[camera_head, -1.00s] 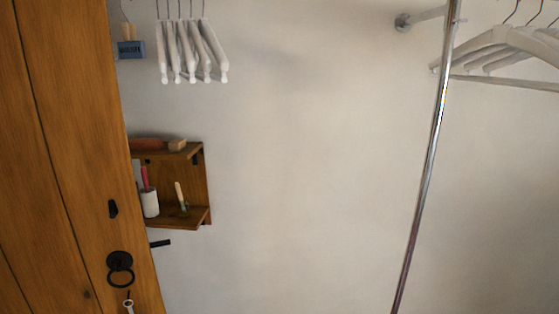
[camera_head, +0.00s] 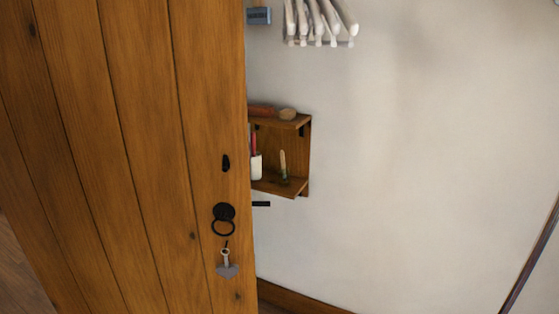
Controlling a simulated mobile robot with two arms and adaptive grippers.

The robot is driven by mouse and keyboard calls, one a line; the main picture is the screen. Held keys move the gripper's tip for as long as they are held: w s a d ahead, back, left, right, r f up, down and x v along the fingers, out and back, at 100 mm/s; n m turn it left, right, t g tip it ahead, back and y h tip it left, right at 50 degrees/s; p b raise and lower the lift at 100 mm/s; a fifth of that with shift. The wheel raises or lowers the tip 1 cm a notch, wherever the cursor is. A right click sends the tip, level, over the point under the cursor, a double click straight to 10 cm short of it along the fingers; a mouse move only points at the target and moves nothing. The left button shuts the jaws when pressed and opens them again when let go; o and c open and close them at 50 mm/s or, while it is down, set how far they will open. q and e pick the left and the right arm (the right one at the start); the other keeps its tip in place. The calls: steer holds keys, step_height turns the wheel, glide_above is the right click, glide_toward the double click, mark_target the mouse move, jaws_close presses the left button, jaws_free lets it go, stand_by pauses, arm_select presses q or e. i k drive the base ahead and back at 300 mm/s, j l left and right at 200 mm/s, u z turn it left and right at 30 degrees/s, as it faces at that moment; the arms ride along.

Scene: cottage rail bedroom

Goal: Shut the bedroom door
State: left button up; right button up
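The bedroom door (camera_head: 130,150) is made of brown vertical wooden planks and fills the left of the view. Its free edge stands in front of the white wall, so it looks open. Near that edge are a black keyhole plate (camera_head: 226,163) and a black ring handle (camera_head: 223,219). A key with a grey tag (camera_head: 227,264) hangs below the ring. A dark lever or latch piece (camera_head: 261,204) sticks out past the door edge. Neither of my grippers is in view.
A small wooden wall shelf (camera_head: 304,160) with brushes and a white cup is partly hidden by the door. White hangers (camera_head: 318,20) hang above it. A metal pole (camera_head: 530,255) crosses the lower right. Wooden floor (camera_head: 20,275) shows at lower left.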

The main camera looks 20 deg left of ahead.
mark_target(119, 119)
steer(key=u, duration=1.7)
